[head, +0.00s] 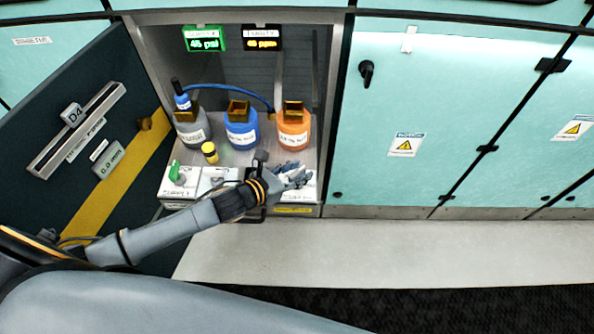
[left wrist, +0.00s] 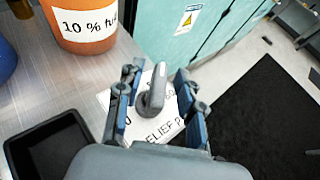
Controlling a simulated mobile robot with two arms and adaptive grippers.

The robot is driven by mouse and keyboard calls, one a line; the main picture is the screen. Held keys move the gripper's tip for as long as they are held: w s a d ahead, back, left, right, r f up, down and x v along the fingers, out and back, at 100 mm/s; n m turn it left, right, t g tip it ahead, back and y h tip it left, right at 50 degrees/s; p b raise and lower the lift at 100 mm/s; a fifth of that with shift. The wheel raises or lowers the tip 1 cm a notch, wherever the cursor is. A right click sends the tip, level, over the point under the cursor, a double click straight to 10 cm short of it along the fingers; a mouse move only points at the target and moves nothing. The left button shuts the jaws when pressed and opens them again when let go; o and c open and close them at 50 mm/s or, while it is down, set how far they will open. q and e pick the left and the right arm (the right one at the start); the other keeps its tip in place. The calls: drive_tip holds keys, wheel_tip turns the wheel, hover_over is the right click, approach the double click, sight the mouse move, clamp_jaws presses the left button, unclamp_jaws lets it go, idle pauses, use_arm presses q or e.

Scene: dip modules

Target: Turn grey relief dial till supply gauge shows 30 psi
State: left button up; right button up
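The grey relief dial (left wrist: 152,92) stands on a white plate (left wrist: 168,128) lettered "RELIEF", in the left wrist view. Its lever handle points up in that picture. My left gripper (left wrist: 158,76) is open, with one finger on each side of the dial and a visible gap to it. In the head view, my left gripper (head: 293,174) is over the front right of the cabinet shelf and hides the dial. The green-lit supply gauge (head: 206,39) appears to read 45 psi. My right gripper is not in view.
Grey (head: 191,127), blue (head: 240,128) and orange (head: 293,130) bottles stand behind my gripper. A black tray (left wrist: 45,145) lies beside the dial. The open cabinet door (head: 75,140) stands left.

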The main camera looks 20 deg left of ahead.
use_arm(q)
clamp_jaws()
drive_tip(key=shift+n, duration=0.3)
drive_tip(key=n+t+y, duration=0.1)
drive_tip(key=n+y, duration=0.1)
drive_tip(key=y, duration=0.1)
drive_tip(key=shift+d+p, duration=0.1)
drive_tip(key=shift+p, duration=0.3)
drive_tip(key=n+y, duration=0.4)
drive_tip(key=shift+t+y+p, duration=0.3)
drive_tip(key=shift+p, duration=0.05)
drive_tip(key=n+g+y, duration=0.1)
drive_tip(key=n+y, duration=0.2)
drive_tip(key=shift+n+y+p, duration=0.3)
drive_tip(key=shift+y, duration=0.1)
drive_tip(key=shift+n+g+y, duration=0.8)
drive_tip(key=shift+n+y, duration=0.7)
drive_tip(key=shift+y, duration=0.3)
